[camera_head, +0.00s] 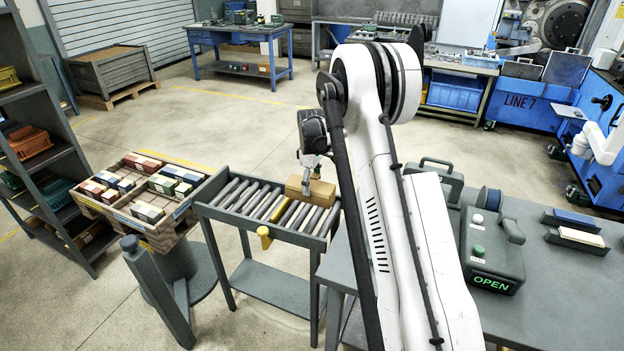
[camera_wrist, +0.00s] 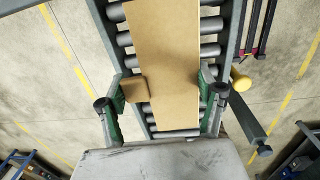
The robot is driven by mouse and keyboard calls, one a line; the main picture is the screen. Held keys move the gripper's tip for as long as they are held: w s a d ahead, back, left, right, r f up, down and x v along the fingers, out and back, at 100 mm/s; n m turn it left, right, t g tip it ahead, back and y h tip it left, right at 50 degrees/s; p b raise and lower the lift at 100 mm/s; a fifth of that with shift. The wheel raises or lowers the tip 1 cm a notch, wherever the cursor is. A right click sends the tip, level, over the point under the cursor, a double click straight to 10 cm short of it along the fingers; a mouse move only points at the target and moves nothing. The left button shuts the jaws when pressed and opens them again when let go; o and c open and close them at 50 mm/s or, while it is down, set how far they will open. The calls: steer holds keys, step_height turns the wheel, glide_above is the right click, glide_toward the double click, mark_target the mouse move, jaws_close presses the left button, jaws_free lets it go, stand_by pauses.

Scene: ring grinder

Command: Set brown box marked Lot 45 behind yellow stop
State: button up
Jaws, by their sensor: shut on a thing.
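A plain brown box (camera_head: 320,192) sits at the right end of the roller table (camera_head: 230,223), on or just above the rollers; a gap cannot be told. My gripper (camera_head: 307,184) reaches down over it. In the wrist view the long brown box (camera_wrist: 165,60) lies between the two fingers of my gripper (camera_wrist: 163,92), which is shut on it. A small brown block shape (camera_wrist: 134,88) shows by the left finger. No Lot 45 marking is readable. The yellow stop (camera_head: 264,236) sticks out at the table's front edge; its yellow end also shows in the wrist view (camera_wrist: 240,78).
Left of the table stands a tray (camera_head: 118,214) of coloured boxes, beside a dark shelf (camera_head: 35,130). A grey bench (camera_head: 550,285) to the right holds a green-lit OPEN device (camera_head: 492,255).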

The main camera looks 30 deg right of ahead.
steer(key=shift+f+b, duration=0.35)
steer(key=shift+f, duration=1.2)
steer(key=shift+f+b, duration=1.6)
steer(key=shift+b, duration=0.05)
steer(key=shift+f+b, duration=0.3)
steer(key=shift+b, duration=0.05)
steer(key=o, duration=1.7)
steer(key=shift+r, duration=0.1)
steer(key=shift+r+p, duration=1)
steer(key=shift+r, duration=2.95)
